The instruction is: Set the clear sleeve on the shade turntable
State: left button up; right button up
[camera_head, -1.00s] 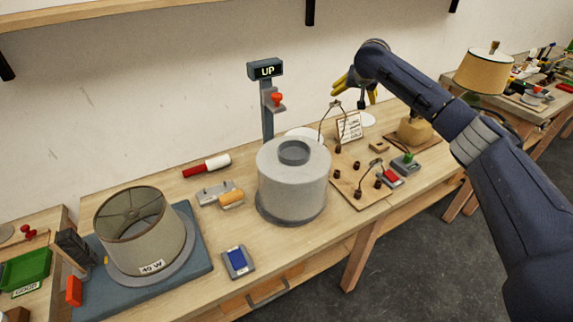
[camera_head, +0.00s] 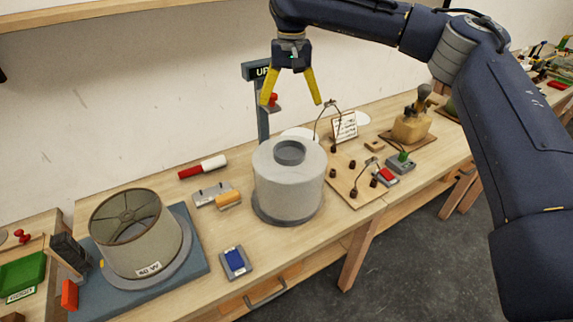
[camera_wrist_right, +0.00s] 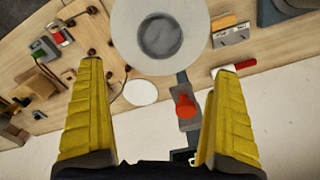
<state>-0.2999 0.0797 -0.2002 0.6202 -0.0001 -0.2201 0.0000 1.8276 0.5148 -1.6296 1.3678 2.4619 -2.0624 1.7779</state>
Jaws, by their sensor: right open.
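A pale grey cylinder (camera_head: 290,185) with a round recess in its top stands on a dark round base on the middle of the bench. It also shows in the right wrist view (camera_wrist_right: 125,30). A fabric lampshade (camera_head: 140,235), labelled "40 W", sits on a grey round plate (camera_head: 175,278) on a blue base at the left. I cannot tell for certain which thing is the clear sleeve or the shade turntable. My right gripper (camera_head: 290,104) is open and empty, pointing down, high above and behind the cylinder. My left gripper is not in view.
A wired board (camera_head: 350,188), lamp base (camera_head: 411,125), red-white tool (camera_head: 202,167) and blue-topped box (camera_head: 235,262) lie around. Bare bench shows in front.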

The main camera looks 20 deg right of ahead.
send_over(290, 157)
notch_tip(290, 157, down, 11)
jog(key=shift+s+a+f, duration=0.1)
jog(key=shift+a, duration=0.05)
jog(key=shift+f, duration=3.1)
jog(key=c, duration=1.5)
jog(key=shift+r, duration=0.15)
